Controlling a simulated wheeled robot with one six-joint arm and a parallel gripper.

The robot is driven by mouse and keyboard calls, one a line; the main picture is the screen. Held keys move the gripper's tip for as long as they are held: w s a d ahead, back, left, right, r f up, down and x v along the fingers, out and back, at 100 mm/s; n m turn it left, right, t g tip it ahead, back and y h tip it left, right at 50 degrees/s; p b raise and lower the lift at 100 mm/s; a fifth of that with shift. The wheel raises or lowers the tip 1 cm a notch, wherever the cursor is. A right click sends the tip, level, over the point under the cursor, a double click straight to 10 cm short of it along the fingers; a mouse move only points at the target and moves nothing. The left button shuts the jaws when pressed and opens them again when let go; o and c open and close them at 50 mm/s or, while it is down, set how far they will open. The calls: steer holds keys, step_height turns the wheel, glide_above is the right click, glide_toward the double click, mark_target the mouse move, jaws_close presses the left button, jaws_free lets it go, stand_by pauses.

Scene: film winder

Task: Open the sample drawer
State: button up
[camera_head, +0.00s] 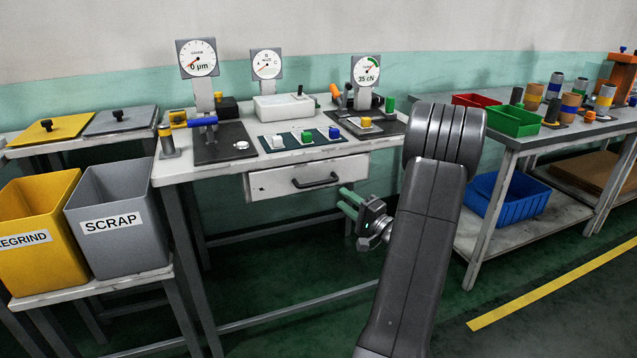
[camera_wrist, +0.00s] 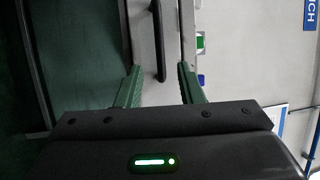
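The sample drawer (camera_head: 278,184) is a white front under the middle table, with a dark bar handle (camera_head: 315,181). The drawer looks shut or nearly so. My gripper (camera_head: 347,203) has green fingers and is to the right of the handle and a little lower in the head view. In the wrist view the gripper (camera_wrist: 158,88) is open, its two fingers apart with nothing between them. The dark handle (camera_wrist: 159,45) shows beyond the fingertips, roughly between the two fingers. The fingers do not visibly touch it.
The table (camera_head: 165,173) carries gauges and sample blocks above the drawer. A grey scrap bin (camera_head: 118,235) and a yellow bin (camera_head: 38,255) stand at left. A second table (camera_head: 512,141) with trays and a blue crate (camera_head: 508,200) stands at right. The floor before the drawer looks clear.

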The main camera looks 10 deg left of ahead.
mark_target(323, 184)
steer(key=x, duration=1)
steer(key=shift+w+a, duration=0.1)
steer(key=shift+a, duration=0.05)
jaws_close()
